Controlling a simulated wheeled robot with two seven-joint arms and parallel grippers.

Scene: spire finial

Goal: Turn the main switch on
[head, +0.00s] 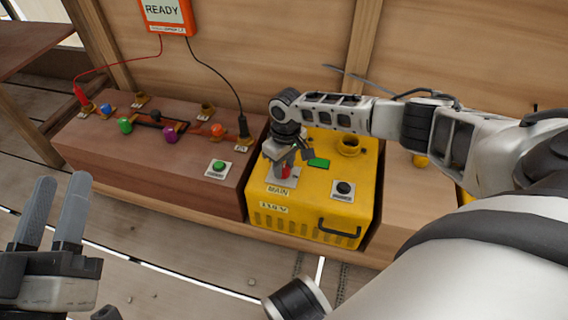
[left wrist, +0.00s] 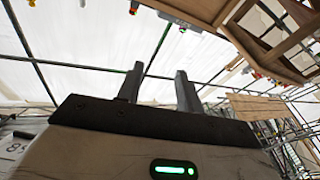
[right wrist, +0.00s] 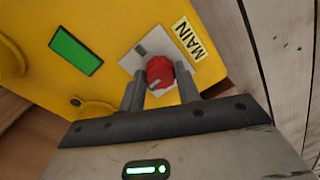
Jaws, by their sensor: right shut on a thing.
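In the head view the right gripper (head: 284,162) hides most of the knob. A green rectangle (head: 318,162) on the box top looks lit. My left gripper (head: 50,215) is open and empty at the lower left, away from the box.
A brown wooden console (head: 150,165) with coloured knobs, a green button (head: 218,167) and red and black leads stands left of the box. A READY meter (head: 165,14) hangs above. A black button (head: 344,189) and a handle (head: 338,228) are on the box.

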